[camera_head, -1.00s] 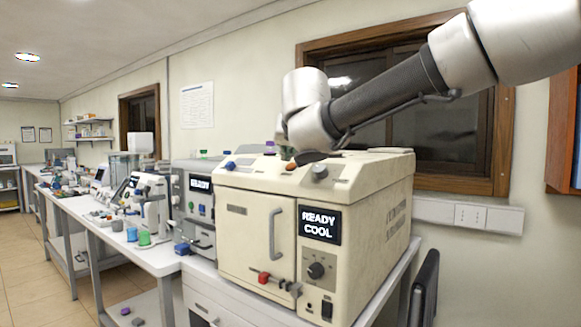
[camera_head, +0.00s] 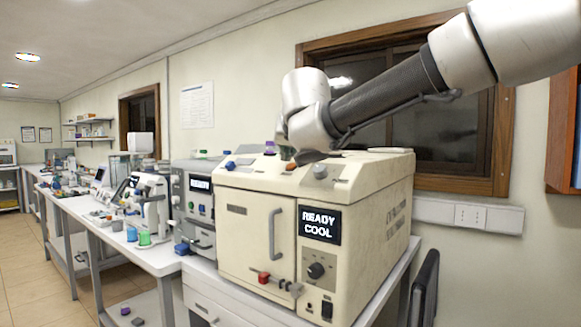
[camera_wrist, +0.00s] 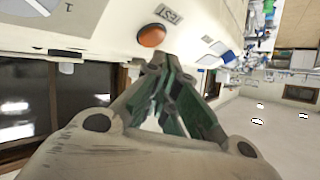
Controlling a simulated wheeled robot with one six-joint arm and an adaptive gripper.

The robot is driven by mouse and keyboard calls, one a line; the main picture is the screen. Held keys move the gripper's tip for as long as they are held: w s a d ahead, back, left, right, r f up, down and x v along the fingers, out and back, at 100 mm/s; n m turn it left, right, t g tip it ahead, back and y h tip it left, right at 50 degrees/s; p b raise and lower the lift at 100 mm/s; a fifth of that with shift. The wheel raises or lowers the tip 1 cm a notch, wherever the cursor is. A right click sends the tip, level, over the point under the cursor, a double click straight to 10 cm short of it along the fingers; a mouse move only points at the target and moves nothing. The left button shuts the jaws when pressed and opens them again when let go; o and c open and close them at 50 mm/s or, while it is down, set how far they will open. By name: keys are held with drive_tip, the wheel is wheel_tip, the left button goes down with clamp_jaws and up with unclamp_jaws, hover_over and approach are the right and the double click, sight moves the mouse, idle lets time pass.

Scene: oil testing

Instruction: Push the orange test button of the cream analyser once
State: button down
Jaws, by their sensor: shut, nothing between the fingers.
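The cream analyser (camera_head: 245,240) stands on the bench, its screen (camera_head: 319,226) reading "READY COOL". The orange test button (camera_head: 291,166) is on its sloped top edge. In the wrist view the orange button (camera_wrist: 151,36) shows beside a label reading "TEST". My gripper (camera_wrist: 158,62) is shut and empty, its tips close to the button and slightly below and right of it in that view. A small gap shows between tips and button; whether they touch the panel I cannot tell. In the head view my wrist hides most of the fingers.
A grey knob (camera_head: 320,171) sits right of the button, and a blue knob (camera_head: 230,165) at the left of the top. A second analyser (camera_head: 192,205) stands to the left. A window (camera_head: 440,140) and wall are behind my arm.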

drive_tip(key=shift+f, duration=0.1)
drive_tip(key=shift+w+d+f, duration=0.15)
drive_tip(key=shift+w+f, duration=0.05)
drive_tip(key=shift+f, duration=0.05)
drive_tip(key=shift+w+d+f, duration=0.15)
drive_tip(key=shift+f, duration=0.2)
idle(0.7)
drive_tip(key=shift+r, duration=0.1)
drive_tip(key=shift+s+a+r, duration=0.3)
drive_tip(key=shift+s+r, duration=0.05)
drive_tip(key=shift+r, duration=0.25)
drive_tip(key=r, duration=0.1)
drive_tip(key=s+a+r, duration=0.1)
drive_tip(key=s+r, duration=0.1)
drive_tip(key=r, duration=0.1)
drive_tip(key=shift+s+a, duration=0.15)
drive_tip(key=shift+a, duration=0.25)
idle(0.8)
